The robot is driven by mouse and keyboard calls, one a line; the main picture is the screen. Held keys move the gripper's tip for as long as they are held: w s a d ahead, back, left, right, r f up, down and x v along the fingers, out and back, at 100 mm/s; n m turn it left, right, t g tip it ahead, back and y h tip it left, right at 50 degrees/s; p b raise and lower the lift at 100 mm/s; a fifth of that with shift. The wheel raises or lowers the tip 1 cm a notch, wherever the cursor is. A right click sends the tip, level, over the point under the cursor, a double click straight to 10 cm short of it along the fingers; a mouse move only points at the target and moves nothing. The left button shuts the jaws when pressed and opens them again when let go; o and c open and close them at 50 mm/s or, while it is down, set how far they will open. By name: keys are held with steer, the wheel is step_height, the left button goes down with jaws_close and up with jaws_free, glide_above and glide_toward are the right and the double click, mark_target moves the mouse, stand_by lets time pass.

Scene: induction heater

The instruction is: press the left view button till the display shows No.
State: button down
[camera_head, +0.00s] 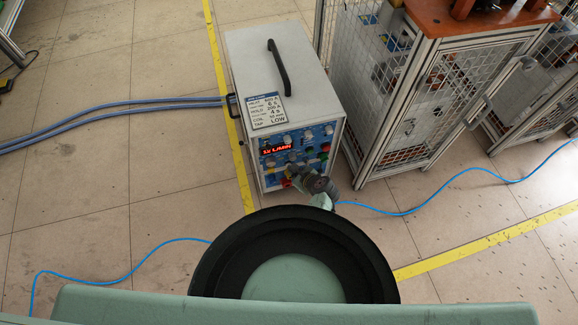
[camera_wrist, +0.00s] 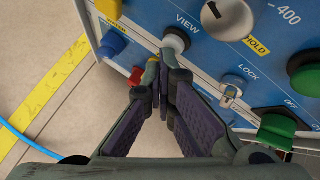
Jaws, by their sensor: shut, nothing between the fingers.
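The induction heater (camera_head: 285,80) is a white box with a blue front panel. Its display (camera_head: 276,149) shows red text that seems to end in "L/MIN"; the start is too small to read surely. In the wrist view a white round button (camera_wrist: 176,38) sits beside the word VIEW. My gripper (camera_wrist: 163,58) is shut and empty, its fingertips at the lower left edge of that white button. I cannot tell whether they touch it. In the head view my gripper (camera_head: 291,172) is in front of the panel's lower part and hides some controls.
Around the button are a blue knob (camera_wrist: 112,43), a yellow one (camera_wrist: 109,8), a red one (camera_wrist: 135,76), a grey dial (camera_wrist: 228,18), a lock switch (camera_wrist: 230,92) and a green knob (camera_wrist: 276,130). A caged workstation (camera_head: 400,110) stands to the right. Blue cables cross the floor.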

steer(key=shift+s+d+p, duration=0.25)
steer(key=shift+s+p, duration=0.2)
steer(key=shift+s, duration=0.35)
steer(key=s, duration=0.1)
steer(key=s+d+p, duration=0.1)
steer(key=s, duration=0.2)
steer(key=shift+s+d+p, duration=0.25)
steer(key=shift+s+p, duration=0.15)
stand_by(0.6)
